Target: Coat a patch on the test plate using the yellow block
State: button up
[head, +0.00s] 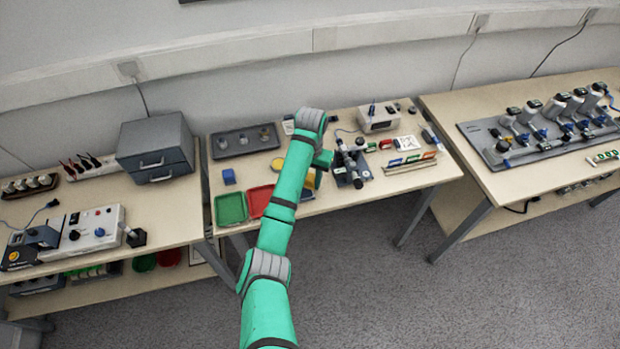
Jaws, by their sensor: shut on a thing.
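My green arm reaches up from the bottom of the head view and bends over the middle table (440,177). A yellow patch (309,181) shows just right of the forearm, beside a bit of blue. I cannot tell whether it is the yellow block or part of a tray. A dark plate (343,181) carrying a black and silver fixture (350,157) stands right of my wrist. I cannot tell for sure whether it is the test plate.
A grey plate (246,143) with several knobs is at the back. A white box (379,117) stands back right. Bare tabletop lies front right.

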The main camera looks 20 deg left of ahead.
jog(key=shift+f, duration=0.15)
jog(key=shift+s+a, duration=0.55)
jog(key=shift+a, duration=0.3)
jog(key=shift+s+a, duration=0.55)
jog(key=shift+a, duration=0.25)
jog(key=shift+s+a, duration=0.55)
jog(key=shift+a, duration=0.25)
jog(key=shift+s+a, duration=0.55)
jog(key=shift+a, duration=0.2)
jog(key=shift+f, duration=0.1)
